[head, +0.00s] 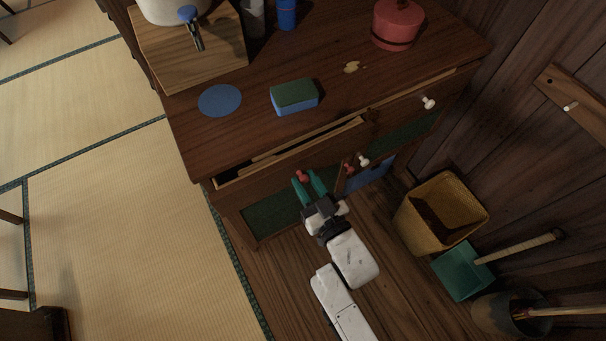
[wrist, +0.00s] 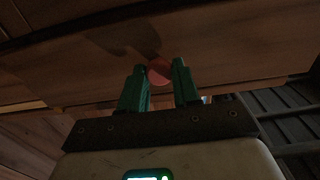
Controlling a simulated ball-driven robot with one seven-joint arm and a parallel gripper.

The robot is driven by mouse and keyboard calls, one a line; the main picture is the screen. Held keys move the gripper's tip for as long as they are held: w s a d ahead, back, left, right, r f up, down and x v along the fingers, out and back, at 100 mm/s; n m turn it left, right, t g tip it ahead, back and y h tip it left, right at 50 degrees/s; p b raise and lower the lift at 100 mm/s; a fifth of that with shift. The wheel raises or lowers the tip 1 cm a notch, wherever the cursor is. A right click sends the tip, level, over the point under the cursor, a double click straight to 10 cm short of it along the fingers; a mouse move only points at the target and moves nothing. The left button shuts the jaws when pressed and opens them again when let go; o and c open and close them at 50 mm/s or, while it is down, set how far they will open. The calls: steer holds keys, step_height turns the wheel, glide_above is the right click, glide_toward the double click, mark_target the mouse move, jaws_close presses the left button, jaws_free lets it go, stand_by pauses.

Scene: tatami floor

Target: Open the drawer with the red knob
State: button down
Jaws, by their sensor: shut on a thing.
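The drawer (head: 260,170) with the red knob (head: 302,176) is in the left front of the dark wooden cabinet. It stands partly out, with a narrow dark gap showing behind its front. My gripper (head: 309,181) has teal fingers and reaches up to this front from below. In the wrist view the red knob (wrist: 160,71) sits between the two green fingertips (wrist: 161,74), and the fingers are shut on it. The fingers partly hide the knob's sides.
A right drawer with a white knob (head: 429,102) adjoins. Lower red and white knobs (head: 356,164) sit just right of my gripper. A basket (head: 444,211) and dustpan (head: 462,270) stand right.

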steer(key=p+v, duration=0.3)
steer(key=v, duration=1.8)
steer(key=shift+s+d, duration=0.3)
steer(key=c, duration=0.8)
jaws_free()
steer(key=v, duration=1)
steer(key=shift+s+d, duration=0.25)
steer(key=shift+s, duration=0.05)
